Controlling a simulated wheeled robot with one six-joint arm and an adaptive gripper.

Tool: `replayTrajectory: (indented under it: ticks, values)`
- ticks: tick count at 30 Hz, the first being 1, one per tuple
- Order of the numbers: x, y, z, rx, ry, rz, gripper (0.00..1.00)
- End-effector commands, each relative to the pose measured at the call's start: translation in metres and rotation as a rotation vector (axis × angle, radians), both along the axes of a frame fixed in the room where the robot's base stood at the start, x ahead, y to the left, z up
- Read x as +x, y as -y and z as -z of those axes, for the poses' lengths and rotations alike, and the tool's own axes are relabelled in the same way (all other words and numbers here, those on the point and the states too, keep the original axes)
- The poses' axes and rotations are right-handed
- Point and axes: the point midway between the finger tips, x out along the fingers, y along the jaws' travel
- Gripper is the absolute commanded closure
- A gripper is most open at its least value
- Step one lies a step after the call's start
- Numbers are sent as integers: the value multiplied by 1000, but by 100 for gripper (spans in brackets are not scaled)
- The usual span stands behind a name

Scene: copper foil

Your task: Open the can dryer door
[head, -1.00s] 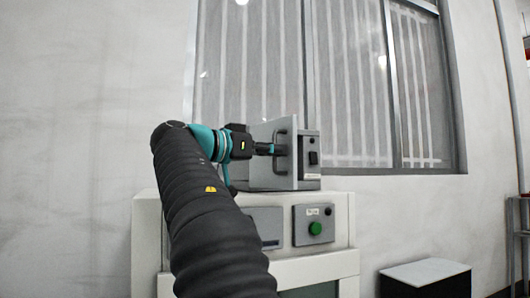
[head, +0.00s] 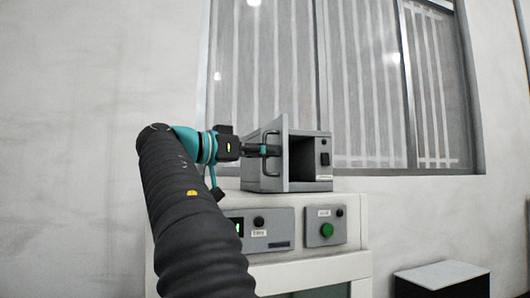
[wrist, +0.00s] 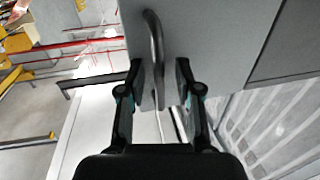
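The can dryer (head: 325,160) is a small grey box on top of a white cabinet, below a window. Its door (head: 285,155) stands swung open toward my arm, and the dark inside shows. The black handle (head: 268,142) is on the door's outer face; in the wrist view the handle (wrist: 154,45) passes between my fingers. My gripper (head: 258,150) is at the handle. In the wrist view my gripper (wrist: 160,82) has one finger each side of the handle, close on the left, with a visible gap on the right.
The white cabinet (head: 345,236) below has a grey panel with a green button (head: 326,230) and another panel with a label. A low black-and-white box (head: 442,278) stands at the lower right. The wall and window (head: 400,90) are close behind.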

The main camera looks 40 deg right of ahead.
Motion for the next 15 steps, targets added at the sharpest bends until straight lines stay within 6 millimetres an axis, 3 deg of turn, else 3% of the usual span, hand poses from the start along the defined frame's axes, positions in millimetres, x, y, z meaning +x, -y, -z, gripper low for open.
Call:
replayTrajectory:
  ticks: [9, 15]
  values:
    - [0, -3, 0, 1, 0, 0, 65]
    - [6, -27, 0, 1, 1, -5, 65]
